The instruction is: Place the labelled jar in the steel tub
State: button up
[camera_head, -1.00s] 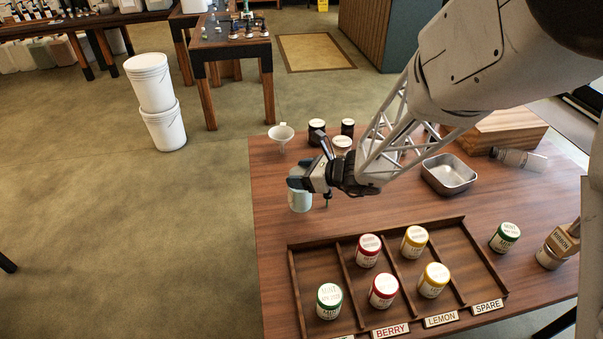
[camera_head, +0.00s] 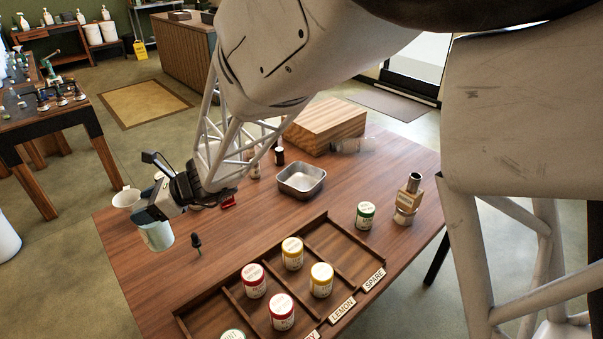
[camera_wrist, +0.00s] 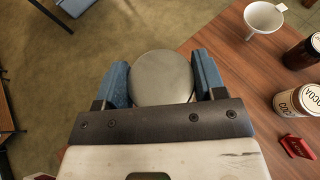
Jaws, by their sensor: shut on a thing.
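My gripper (camera_head: 154,212) is shut on a pale, blue-green jar (camera_head: 158,237) near the left side of the wooden table. In the wrist view, the jar's round grey-beige top (camera_wrist: 163,78) sits between the two blue fingers. I cannot make out a label on it, nor tell how high it is above the table. The steel tub (camera_head: 301,181), a shallow rectangular metal pan, stands farther right toward the back of the table. It looks empty and is well apart from my gripper.
A divided wooden tray (camera_head: 335,262) holds several lidded jars at the front. A wooden box (camera_head: 325,125) is behind the tub. A white funnel (camera_wrist: 263,19) and cocoa jar (camera_wrist: 300,101) are near my gripper.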

jog(key=shift+r, duration=0.9)
jog(key=w+d+m+t, duration=0.2)
jog(key=w+d, duration=0.5)
jog(key=w, duration=0.6)
jog(key=w+d+m+t, duration=0.25)
jog(key=w+d, duration=0.55)
jog(key=w, duration=0.5)
jog(key=w+d+m+t+h, duration=0.1)
jog(key=w+d+m+t, duration=0.25)
jog(key=w+d, duration=1.3)
jog(key=shift+n, duration=0.4)
jog(key=f, duration=0.1)
jog(key=d+f, duration=0.1)
jog(key=f, duration=0.1)
jog(key=s+f, duration=0.1)
jog(key=f, duration=0.1)
jog(key=shift+d+f, duration=0.15)
jog(key=shift+d, duration=0.1)
notch_tip(320, 180, down, 6)
jog(key=shift+f, duration=0.1)
